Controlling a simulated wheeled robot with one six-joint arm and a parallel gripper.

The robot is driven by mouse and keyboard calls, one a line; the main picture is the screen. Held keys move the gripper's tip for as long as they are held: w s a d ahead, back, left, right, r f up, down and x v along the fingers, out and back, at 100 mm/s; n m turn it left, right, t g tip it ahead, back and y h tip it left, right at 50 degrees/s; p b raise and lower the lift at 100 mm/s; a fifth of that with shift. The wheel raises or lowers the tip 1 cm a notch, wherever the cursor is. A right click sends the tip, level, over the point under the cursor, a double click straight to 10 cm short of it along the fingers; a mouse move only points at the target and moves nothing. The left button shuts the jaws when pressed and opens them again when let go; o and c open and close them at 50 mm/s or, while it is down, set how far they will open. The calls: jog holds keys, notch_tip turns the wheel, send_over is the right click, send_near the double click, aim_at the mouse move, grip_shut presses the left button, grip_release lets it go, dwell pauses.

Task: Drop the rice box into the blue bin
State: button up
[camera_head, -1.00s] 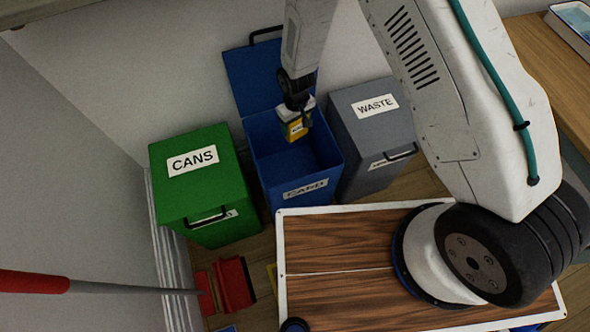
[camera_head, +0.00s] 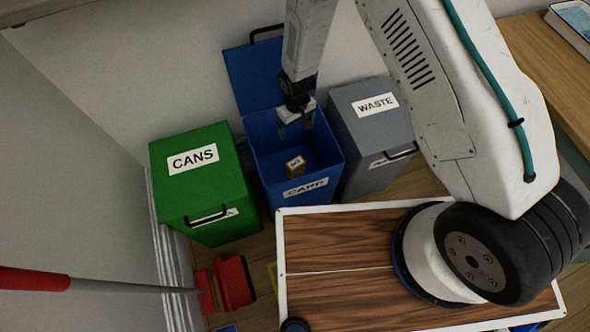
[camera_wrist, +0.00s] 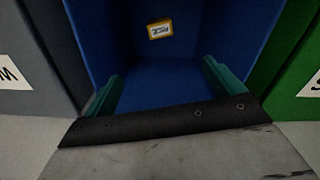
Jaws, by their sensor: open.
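The blue bin (camera_head: 262,140) stands between the other two bins with its lid raised at the back. Its front label reads CARD. The small yellow-brown rice box (camera_head: 296,167) is inside the bin, apart from my gripper. It also shows in the wrist view (camera_wrist: 159,29), against the blue inside of the bin. My gripper (camera_head: 297,128) is over the bin opening, pointing down. In the wrist view my gripper's teal fingers (camera_wrist: 160,88) are spread wide with nothing between them.
A green CANS bin (camera_head: 200,190) stands to the left with its lid shut. A grey WASTE bin (camera_head: 362,130) stands to the right, also shut. A red object (camera_head: 234,283) lies on the floor at the lower left. A wooden table (camera_head: 548,75) is at the right.

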notch_tip(320, 180, up, 7)
jog(key=shift+r, duration=0.2)
dwell(0.5)
